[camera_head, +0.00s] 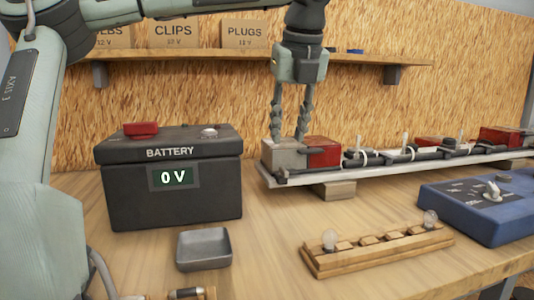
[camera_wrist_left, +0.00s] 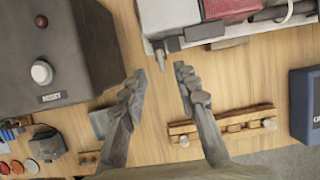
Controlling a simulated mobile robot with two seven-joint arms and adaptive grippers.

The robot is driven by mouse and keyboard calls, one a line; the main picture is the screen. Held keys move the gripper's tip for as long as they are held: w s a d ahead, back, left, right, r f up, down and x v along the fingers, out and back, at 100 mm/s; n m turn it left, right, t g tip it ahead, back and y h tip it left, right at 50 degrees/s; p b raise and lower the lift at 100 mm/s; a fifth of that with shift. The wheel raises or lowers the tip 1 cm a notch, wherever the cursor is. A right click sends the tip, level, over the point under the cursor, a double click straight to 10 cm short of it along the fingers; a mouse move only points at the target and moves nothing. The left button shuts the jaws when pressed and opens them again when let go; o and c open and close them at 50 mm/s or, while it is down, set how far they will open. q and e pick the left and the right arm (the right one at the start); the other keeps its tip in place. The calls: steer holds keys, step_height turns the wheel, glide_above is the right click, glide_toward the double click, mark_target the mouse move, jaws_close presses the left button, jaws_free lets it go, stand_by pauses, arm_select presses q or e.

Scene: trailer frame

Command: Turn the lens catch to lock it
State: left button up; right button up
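A lamp with a grey housing (camera_head: 283,154) and a red lens (camera_head: 323,152) sits at the left end of the white trailer bar (camera_head: 385,169). The housing (camera_wrist_left: 168,14) and red lens (camera_wrist_left: 228,8) also show at the top of the left wrist view. A small grey lever-like part (camera_wrist_left: 161,59) sticks out by the housing; I cannot tell if it is the lens catch. My left gripper (camera_head: 288,136) points down at the grey housing. Its fingers (camera_wrist_left: 160,76) are apart with nothing held between them; contact with the lamp is unclear. My right gripper is not in view.
A black battery (camera_head: 125,196) reading 0 V stands left of the lamp. A grey tray (camera_head: 204,249), a wooden bulb rack (camera_head: 330,262) and a blue tester box (camera_head: 480,211) are in front. A shelf (camera_head: 350,60) with boxes runs behind. Bare table lies between tray and rack.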

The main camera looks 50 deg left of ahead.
mark_target(282, 167)
arm_select(q)
steer(key=x, duration=0.8)
jaws_close()
